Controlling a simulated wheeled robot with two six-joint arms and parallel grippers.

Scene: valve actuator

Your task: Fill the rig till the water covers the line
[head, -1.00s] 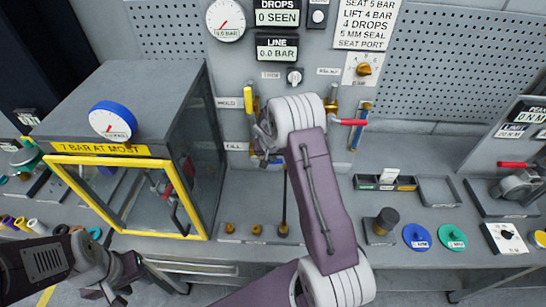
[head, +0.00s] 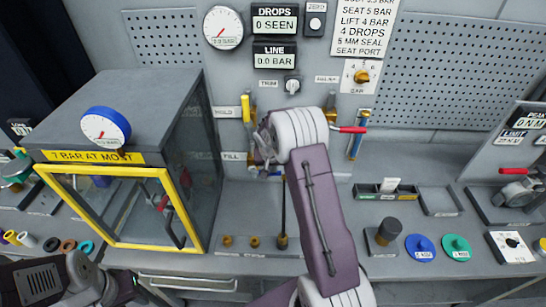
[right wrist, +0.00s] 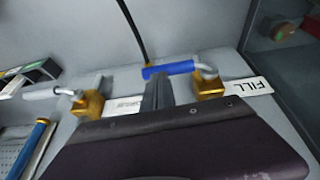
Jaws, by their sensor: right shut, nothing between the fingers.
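The FILL label (head: 233,156) is on the back panel, right of the glass-fronted cabinet (head: 205,150). In the right wrist view a blue valve handle (right wrist: 178,68) lies sideways on a brass valve body (right wrist: 209,83), beside its FILL label (right wrist: 252,86). My right gripper (right wrist: 158,82) is shut and empty at the handle's left part; I cannot tell whether it touches. In the head view my right wrist and gripper mostly hide this valve. My left gripper (head: 125,287) is low at the left, its jaws unclear. I see no water or fill line.
A yellow handle (head: 246,108) and a red handle (head: 350,129) stick out near my right wrist. The line display (head: 274,55) reads 0.0 bar. The cabinet's yellow-framed door (head: 107,170) is at the left. The bench holds trays and discs at the right.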

